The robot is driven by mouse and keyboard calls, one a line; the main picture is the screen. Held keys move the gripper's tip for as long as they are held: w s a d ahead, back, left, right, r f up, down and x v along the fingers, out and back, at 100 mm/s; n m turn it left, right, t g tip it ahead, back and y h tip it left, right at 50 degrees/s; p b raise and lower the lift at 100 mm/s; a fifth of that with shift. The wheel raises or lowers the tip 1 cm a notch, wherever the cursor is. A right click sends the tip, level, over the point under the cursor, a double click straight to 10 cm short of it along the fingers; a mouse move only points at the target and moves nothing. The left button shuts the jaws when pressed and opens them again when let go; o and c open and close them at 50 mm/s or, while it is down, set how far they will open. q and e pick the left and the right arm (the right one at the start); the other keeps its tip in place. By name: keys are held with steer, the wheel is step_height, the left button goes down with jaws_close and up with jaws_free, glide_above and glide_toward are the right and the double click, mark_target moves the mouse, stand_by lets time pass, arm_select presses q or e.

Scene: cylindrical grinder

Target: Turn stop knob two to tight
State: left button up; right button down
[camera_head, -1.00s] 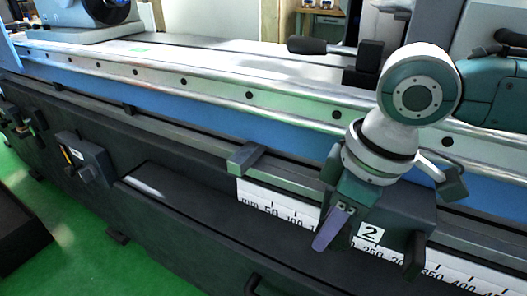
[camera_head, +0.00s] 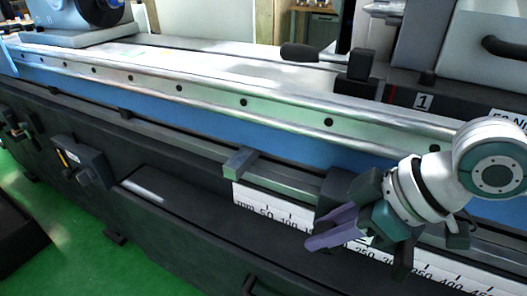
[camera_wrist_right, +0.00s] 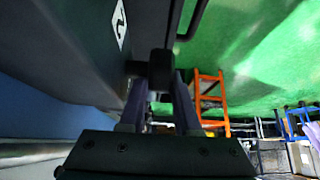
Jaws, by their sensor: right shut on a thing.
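The stop two block (camera_wrist_right: 70,40) is dark, with a white label "2" (camera_wrist_right: 119,20), in the right wrist view. Its dark round stop knob (camera_wrist_right: 160,68) sticks out on a short shaft, between the fingers of my right gripper (camera_wrist_right: 160,88). The gripper is shut on the knob. In the head view the right gripper (camera_head: 318,232), with purple fingers, is at the lower right in front of the scale rail, tilted to the left. It hides the knob and most of the block there. My left gripper is not in view.
A white millimetre scale (camera_head: 262,208) runs along the machine front. A grey-green block (camera_head: 240,161) sits on the rail left of my gripper. Another dark block with a knob (camera_head: 82,160) is farther left. A dark handle (camera_head: 262,288) is below. Green floor is at left.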

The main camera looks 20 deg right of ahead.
steer(key=c, duration=0.9)
jaws_free()
steer(key=shift+r, duration=0.1)
steer(key=p+v, duration=0.2)
steer(key=v, duration=0.7)
steer(key=shift+s+r+p, duration=0.2)
steer(key=shift+r+p, duration=0.1)
steer(key=shift+d, duration=0.1)
